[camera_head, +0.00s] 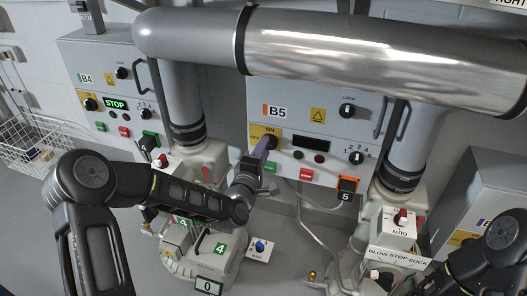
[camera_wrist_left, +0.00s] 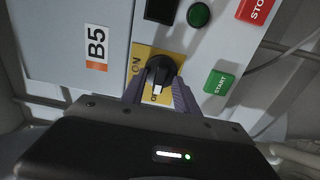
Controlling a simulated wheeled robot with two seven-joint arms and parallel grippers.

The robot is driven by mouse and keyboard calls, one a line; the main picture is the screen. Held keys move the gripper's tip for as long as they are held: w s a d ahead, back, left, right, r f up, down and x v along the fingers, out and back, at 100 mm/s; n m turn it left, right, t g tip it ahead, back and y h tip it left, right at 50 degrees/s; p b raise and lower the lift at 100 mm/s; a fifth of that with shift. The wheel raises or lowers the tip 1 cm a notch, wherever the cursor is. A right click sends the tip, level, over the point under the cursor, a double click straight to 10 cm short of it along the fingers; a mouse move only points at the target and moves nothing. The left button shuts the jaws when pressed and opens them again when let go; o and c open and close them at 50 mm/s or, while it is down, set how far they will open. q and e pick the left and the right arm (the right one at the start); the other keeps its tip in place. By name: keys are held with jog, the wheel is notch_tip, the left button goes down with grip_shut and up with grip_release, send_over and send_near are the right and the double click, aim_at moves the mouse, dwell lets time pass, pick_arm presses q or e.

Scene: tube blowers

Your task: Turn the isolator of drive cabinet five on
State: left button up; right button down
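The drive cabinet five (camera_head: 330,110), marked B5, stands in the middle of the head view. Its isolator is a black knob on a yellow plate (camera_wrist_left: 143,58) with ON and OFF marks. In the left wrist view the isolator knob (camera_wrist_left: 160,72) has its white mark pointing down the picture, towards the OFF side, not towards ON at the left. My left gripper (camera_head: 268,143) is at the isolator and hides most of it in the head view. In the wrist view its two purple fingers (camera_wrist_left: 159,88) stand apart, one on each side of the knob. Firm contact cannot be told.
Beside the isolator are a dark display (camera_head: 308,143), a green START button (camera_wrist_left: 217,84) and a red STOP button (camera_head: 306,174). Cabinet B4 (camera_head: 85,60) is at the left. A large metal pipe (camera_head: 340,50) crosses above. My right arm shows at the lower right.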

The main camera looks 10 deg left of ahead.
pick_arm(q)
jog(key=shift+c, duration=0.4)
grip_shut()
